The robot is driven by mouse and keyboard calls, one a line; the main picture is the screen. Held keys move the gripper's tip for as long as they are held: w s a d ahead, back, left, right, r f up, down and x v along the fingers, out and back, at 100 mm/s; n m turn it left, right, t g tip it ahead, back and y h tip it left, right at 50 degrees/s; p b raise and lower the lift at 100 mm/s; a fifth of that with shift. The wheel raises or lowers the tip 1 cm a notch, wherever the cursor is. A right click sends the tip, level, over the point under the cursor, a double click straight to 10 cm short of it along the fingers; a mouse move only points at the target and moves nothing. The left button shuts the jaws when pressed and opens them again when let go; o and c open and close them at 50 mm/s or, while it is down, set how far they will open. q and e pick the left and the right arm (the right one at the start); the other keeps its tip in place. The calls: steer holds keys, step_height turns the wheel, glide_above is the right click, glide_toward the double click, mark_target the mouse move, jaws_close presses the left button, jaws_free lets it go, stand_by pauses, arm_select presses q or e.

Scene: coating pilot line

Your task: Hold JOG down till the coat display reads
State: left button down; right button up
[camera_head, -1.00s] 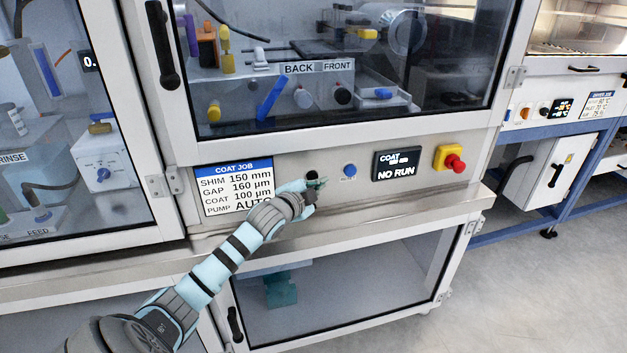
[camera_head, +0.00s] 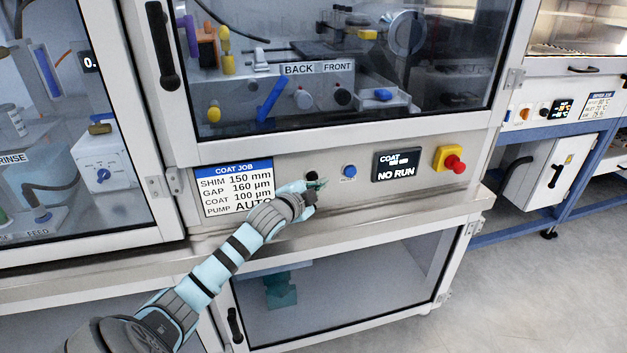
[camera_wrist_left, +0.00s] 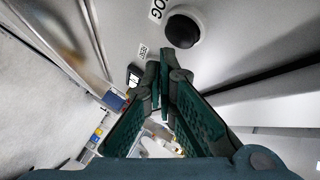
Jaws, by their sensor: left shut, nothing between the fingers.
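The black round JOG button (camera_head: 312,175) sits on the coater's front panel, right of the job card. In the left wrist view it is the black disc (camera_wrist_left: 183,30) beside a label partly cut off, reading "OG". My left gripper (camera_head: 319,185) is shut and empty, just below and right of the button in the head view. In the wrist view its fingertips (camera_wrist_left: 164,75) show apart from the disc; I see no contact. The coat display (camera_head: 397,164) reads "COAT" and "NO RUN". My right gripper is not in view.
A blue button (camera_head: 349,171) lies between JOG and the display. A red emergency stop on a yellow base (camera_head: 449,160) is farther right. The COAT JOB card (camera_head: 236,188) hangs on the left. A ledge (camera_head: 400,216) runs below the panel, and the glass door frame (camera_head: 330,143) is above.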

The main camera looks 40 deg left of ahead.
arm_select(q)
steer(key=shift+w+a, duration=0.3)
steer(key=shift+a, duration=0.05)
steer(key=shift+w+a, duration=0.25)
steer(key=shift+a, duration=0.15)
stand_by(0.9)
stand_by(3.1)
steer(key=shift+s+d+p, duration=0.5)
steer(key=shift+d+p, duration=0.2)
steer(key=shift+p, duration=0.2)
